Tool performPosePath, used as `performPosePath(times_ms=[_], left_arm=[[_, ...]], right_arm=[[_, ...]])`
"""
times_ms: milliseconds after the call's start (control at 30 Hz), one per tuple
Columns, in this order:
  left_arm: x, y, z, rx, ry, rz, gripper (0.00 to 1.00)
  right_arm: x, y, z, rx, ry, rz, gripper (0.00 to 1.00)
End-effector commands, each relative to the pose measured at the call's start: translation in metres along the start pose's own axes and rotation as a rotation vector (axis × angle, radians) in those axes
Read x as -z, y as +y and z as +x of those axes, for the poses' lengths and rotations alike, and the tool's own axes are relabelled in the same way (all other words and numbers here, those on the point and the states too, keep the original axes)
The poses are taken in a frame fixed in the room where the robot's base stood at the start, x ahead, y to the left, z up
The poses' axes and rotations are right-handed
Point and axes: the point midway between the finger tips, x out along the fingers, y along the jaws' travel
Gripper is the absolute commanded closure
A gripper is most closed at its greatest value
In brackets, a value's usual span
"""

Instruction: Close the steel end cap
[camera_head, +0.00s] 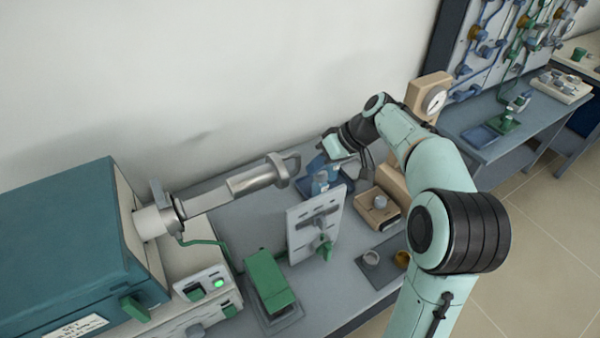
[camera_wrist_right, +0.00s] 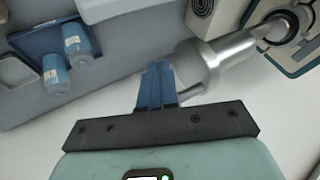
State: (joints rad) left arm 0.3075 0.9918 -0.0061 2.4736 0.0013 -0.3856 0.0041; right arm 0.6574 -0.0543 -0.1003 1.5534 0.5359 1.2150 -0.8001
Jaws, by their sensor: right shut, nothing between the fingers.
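The steel end cap (camera_head: 286,167) is at the right end of a horizontal steel tube (camera_head: 215,194) that comes out of the teal furnace (camera_head: 70,250). Whether the cap is seated is unclear. My right gripper (camera_head: 328,158) is just right of the cap in the head view. Its blue fingers (camera_wrist_right: 157,66) are together and empty, beside the tube end; contact cannot be told. My left gripper is not in view.
Blue bottles (camera_head: 320,182) stand in a blue tray below my right gripper. An upright grey panel (camera_head: 316,224) and a green device (camera_head: 268,282) stand in front of the tube. A beige gauge stand (camera_head: 429,95) is at the right. The wall is close behind.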

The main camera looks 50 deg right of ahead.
Motion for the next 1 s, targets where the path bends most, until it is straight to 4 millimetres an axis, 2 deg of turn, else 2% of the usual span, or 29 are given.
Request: performPosePath(times_ms=[33,100,300,833,1000], left_arm=[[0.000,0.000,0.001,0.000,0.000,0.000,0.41],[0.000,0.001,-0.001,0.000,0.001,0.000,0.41],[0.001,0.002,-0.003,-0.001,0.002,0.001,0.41],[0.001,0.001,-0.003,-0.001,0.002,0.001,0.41],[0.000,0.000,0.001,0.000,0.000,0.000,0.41]], right_arm=[[-0.001,-0.001,0.011,0.003,-0.003,0.000,1.00],[0.000,-0.013,0.014,0.003,0.000,-0.003,1.00],[0.000,-0.032,0.024,0.001,0.000,-0.001,1.00],[0.000,-0.038,0.028,0.000,0.001,-0.001,1.00],[0.000,-0.055,0.037,0.004,0.000,-0.005,1.00]])
